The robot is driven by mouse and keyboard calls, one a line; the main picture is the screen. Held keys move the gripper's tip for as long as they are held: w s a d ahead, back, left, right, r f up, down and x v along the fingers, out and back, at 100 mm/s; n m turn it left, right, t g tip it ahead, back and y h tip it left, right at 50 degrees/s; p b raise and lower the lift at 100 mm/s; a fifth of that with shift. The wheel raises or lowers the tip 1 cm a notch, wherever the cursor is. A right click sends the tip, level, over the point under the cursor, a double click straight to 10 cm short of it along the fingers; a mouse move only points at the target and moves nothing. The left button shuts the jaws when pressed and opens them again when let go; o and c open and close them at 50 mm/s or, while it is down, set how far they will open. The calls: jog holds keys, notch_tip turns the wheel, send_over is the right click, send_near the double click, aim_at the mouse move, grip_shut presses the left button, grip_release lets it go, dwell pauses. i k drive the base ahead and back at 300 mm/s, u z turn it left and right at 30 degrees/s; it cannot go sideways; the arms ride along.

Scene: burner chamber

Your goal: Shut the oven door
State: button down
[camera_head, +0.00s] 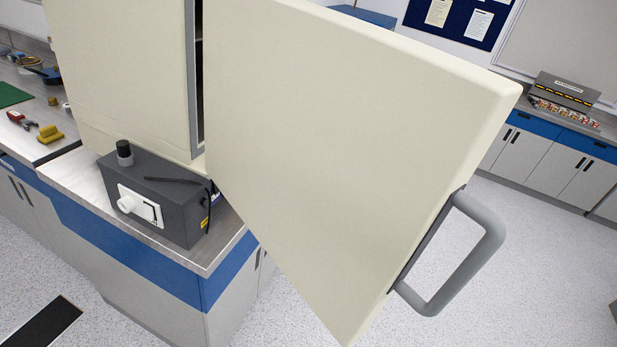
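The oven (120,70) is a cream cabinet on a bench at the left. Its cream door (345,140) stands wide open and swings out toward the right, filling the middle of the view. A grey bar handle (475,255) sticks out from the door's free edge at the lower right. A narrow dark gap shows between the oven body and the door; the inside is mostly hidden. My gripper is not in view.
A dark grey box with a white knob (155,195) sits on the bench (215,255) below the oven. Tools lie on the left bench. Cabinets (545,160) line the back right. Speckled floor is clear right of the door. A black strip (42,322) lies at lower left.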

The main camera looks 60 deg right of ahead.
aim_at(342, 143)
jog(key=z, duration=0.05)
jog(key=k, duration=1.25)
jog(key=z, duration=0.65)
jog(key=i, duration=1)
